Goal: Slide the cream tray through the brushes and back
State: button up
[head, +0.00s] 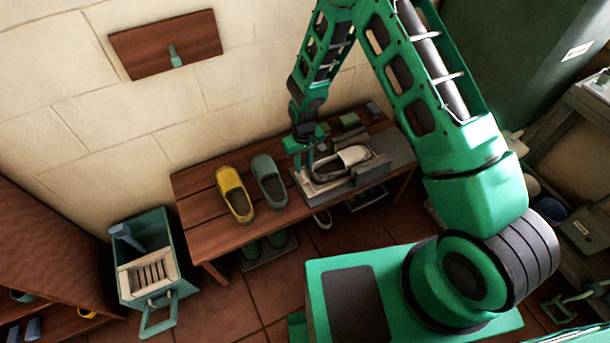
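The cream tray (308,187) lies on the right part of a brown wooden bench, beside a grey block-like fixture (371,172). A pale shoe-like item with a dark opening (352,155) sits on or over the tray. I cannot make out separate brush bristles; they may be part of the fixture. My gripper (303,165) points down at the tray's left end, its fingers close to or touching it. The fingers are too small to show whether they are open or shut on the tray.
A yellow shoe (234,193) and a grey-green shoe (268,180) stand left of the tray on the bench (198,207). A teal bin (163,237) stands on the floor at left. Small blocks (349,121) lie at the bench's back right. The bench's left end is clear.

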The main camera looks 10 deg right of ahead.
aim_at(303, 174)
notch_tip(303, 174, down, 7)
jog(key=shift+r, duration=0.2)
jog(key=shift+c, duration=0.4)
grip_shut()
